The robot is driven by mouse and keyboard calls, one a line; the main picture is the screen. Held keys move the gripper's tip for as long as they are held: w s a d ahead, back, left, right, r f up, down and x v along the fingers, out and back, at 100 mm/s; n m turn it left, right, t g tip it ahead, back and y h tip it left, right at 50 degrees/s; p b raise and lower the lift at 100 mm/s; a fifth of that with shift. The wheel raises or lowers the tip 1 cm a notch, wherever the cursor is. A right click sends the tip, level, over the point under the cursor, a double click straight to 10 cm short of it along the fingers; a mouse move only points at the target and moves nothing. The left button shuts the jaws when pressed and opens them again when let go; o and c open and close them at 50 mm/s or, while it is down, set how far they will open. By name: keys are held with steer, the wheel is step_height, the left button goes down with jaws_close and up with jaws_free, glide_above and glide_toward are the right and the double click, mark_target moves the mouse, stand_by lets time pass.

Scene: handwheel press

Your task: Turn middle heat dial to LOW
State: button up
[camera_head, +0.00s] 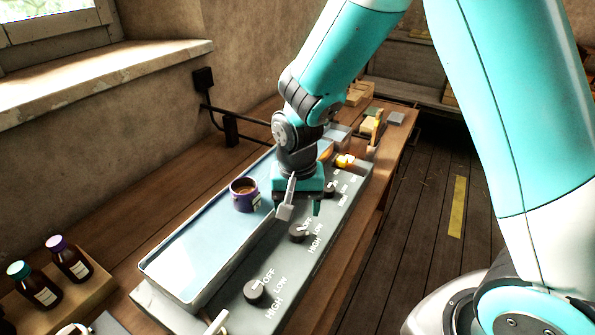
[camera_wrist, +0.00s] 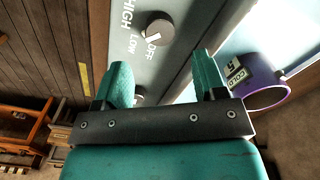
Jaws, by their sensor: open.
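The middle heat dial (camera_head: 298,231) is a dark round knob on the grey panel (camera_head: 232,292), with OFF, LOW and HIGH lettered beside it. In the wrist view, the dial ahead of the fingers (camera_wrist: 154,28) appears to be this one, its white mark toward OFF. My gripper (camera_head: 301,210) is open and empty above the panel, just beyond the middle dial and apart from it. In the wrist view my gripper (camera_wrist: 162,65) shows both teal fingers spread. Another dial (camera_wrist: 138,95) is partly hidden behind the left finger.
A near dial (camera_head: 255,291) and a far dial (camera_head: 330,189) flank the middle one. A purple mug (camera_head: 244,195) stands on the blue tray (camera_head: 205,240), close to my gripper. Small bottles (camera_head: 68,258) stand at lower left. Floor (camera_head: 410,225) lies right of the bench.

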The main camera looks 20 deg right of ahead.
mark_target(297, 229)
step_height(297, 229, up, 10)
steer(key=shift+r+b, duration=0.2)
steer(key=shift+b, duration=0.1)
stand_by(0.3)
steer(key=s+a+r+n+y, duration=0.2)
steer(key=s+n, duration=0.4)
steer(key=s, duration=0.3)
steer(key=s+a+r+n+y, duration=0.2)
steer(key=s+r+n, duration=0.2)
steer(key=s, duration=0.5)
steer(key=shift+s+a+n, duration=0.25)
steer(key=shift+s+n, duration=0.1)
steer(key=shift+n, duration=0.65)
